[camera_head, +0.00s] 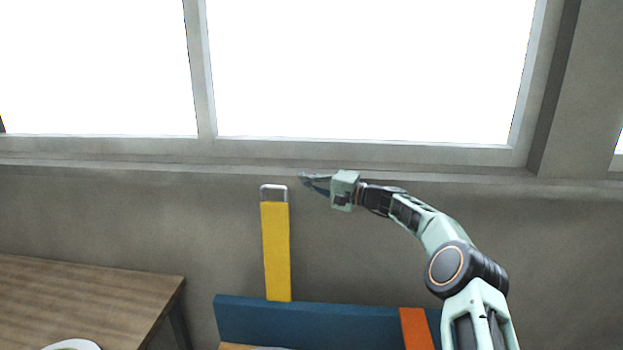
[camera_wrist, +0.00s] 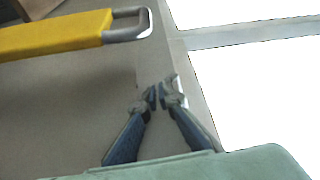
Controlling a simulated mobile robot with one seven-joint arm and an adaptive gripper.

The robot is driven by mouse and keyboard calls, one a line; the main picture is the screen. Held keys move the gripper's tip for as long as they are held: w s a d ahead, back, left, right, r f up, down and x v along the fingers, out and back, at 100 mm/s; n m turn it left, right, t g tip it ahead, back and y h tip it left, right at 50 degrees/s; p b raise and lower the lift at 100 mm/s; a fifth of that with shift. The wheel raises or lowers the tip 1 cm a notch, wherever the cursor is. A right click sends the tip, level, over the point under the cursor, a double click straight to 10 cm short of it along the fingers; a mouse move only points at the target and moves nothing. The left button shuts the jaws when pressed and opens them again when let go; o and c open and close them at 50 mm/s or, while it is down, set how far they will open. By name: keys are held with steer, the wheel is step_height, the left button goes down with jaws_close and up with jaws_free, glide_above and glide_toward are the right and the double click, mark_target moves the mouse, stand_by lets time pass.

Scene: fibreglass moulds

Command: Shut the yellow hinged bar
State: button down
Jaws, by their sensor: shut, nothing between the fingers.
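The yellow hinged bar (camera_head: 276,250) stands upright in the head view, rising from the back edge of a blue panel. A grey metal loop handle (camera_head: 274,193) caps its top end. In the wrist view the bar (camera_wrist: 55,35) runs across the upper left, with its handle (camera_wrist: 130,28) at its right end. My gripper (camera_head: 303,180) is to the right of the handle and slightly above it, apart from it. In the wrist view my gripper's fingertips (camera_wrist: 158,97) are close together with nothing between them.
The blue panel (camera_head: 310,320) at the bottom carries an orange strip (camera_head: 416,328) at its right. A wooden table (camera_head: 85,295) stands at the left, with a white round object (camera_head: 72,345) on it. A grey wall and bright windows are behind. Open space surrounds the bar's top.

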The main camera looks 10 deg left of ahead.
steer(key=s, duration=0.1)
steer(key=s+p, duration=0.1)
steer(key=s, duration=0.1)
steer(key=shift+s+a+f, duration=0.25)
steer(key=shift+s+a, duration=0.1)
stand_by(0.3)
steer(key=shift+s+f, duration=0.1)
